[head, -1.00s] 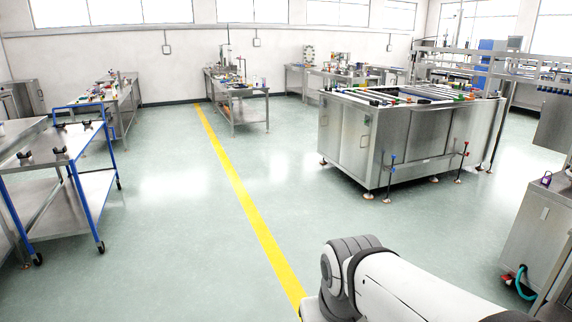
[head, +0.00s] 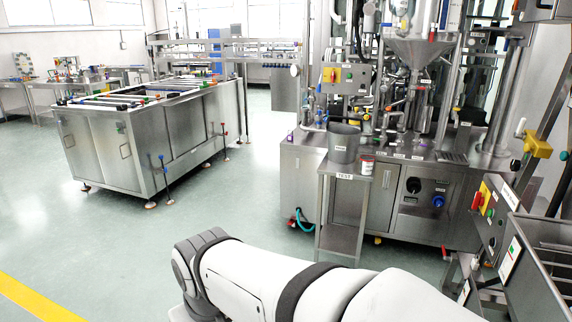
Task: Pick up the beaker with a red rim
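A small whitish container with red at its top (head: 367,166) stands upright on a small metal side table (head: 344,175) right of centre. It is too small to tell for sure that it is a beaker with a red rim. A larger grey bucket-like vessel (head: 344,141) stands just left of it on the same table. My white arm crosses the bottom of the view, well in front of the table. My gripper is not in view.
A filling machine with a steel hopper (head: 417,50) stands behind the side table. A steel cabinet unit (head: 150,135) is at left. A control panel (head: 492,215) and steel bin (head: 540,265) are at the right. Floor (head: 120,235) at the lower left is clear.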

